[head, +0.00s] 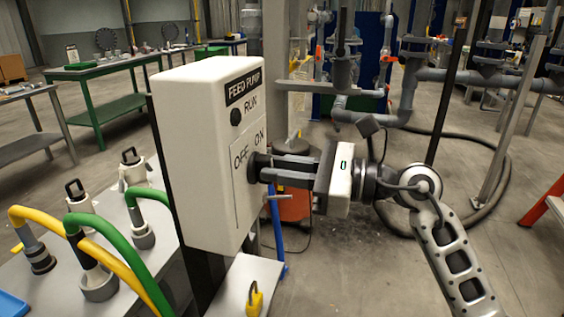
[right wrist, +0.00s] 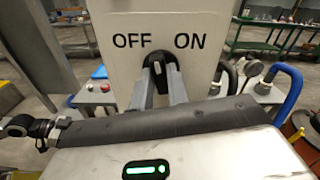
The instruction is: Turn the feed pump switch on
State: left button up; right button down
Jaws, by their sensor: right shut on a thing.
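The feed pump switch box (head: 200,150) is a white cabinet labelled FEED PUMP, RUN, OFF and ON. Its black rotary knob (right wrist: 160,68) sits below and between the OFF and ON marks in the right wrist view. My right gripper (head: 262,168) reaches in from the right and is shut on the knob, its two fingers on either side of it. The knob is partly hidden by the fingers, and its pointer seems near upright, between the two marks. A dark round RUN lamp (head: 236,117) sits above. My left gripper is not in view.
A grey bench (head: 140,235) left of the box carries yellow and green hoses (head: 90,228) in sockets. A yellow padlock (head: 254,299) lies on a small shelf below the box. Grey pipework (head: 470,76) stands behind my right arm. Open floor lies to the right.

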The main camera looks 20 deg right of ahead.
jog(key=m+p, duration=0.1)
jog(key=m, duration=0.1)
jog(key=m+p, duration=0.1)
jog(key=shift+r+m, duration=0.2)
jog(key=shift+m, duration=0.2)
jog(key=m+p, duration=0.2)
jog(key=shift+w+d+m+p, duration=0.1)
jog(key=shift+m+p, duration=0.2)
jog(key=shift+p, duration=0.05)
jog(key=shift+m+p, duration=0.75)
jog(key=shift+m, duration=0.15)
jog(key=shift+w+f+m+p, duration=0.1)
jog(key=shift+m+p, duration=0.8)
jog(key=shift+m, duration=0.1)
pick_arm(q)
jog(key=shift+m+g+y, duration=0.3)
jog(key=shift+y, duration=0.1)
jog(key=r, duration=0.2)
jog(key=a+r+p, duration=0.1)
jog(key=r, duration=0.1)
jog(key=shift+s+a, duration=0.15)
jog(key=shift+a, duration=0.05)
pick_arm(e)
jog(key=shift+f+m, duration=0.1)
jog(key=shift+m, duration=0.5)
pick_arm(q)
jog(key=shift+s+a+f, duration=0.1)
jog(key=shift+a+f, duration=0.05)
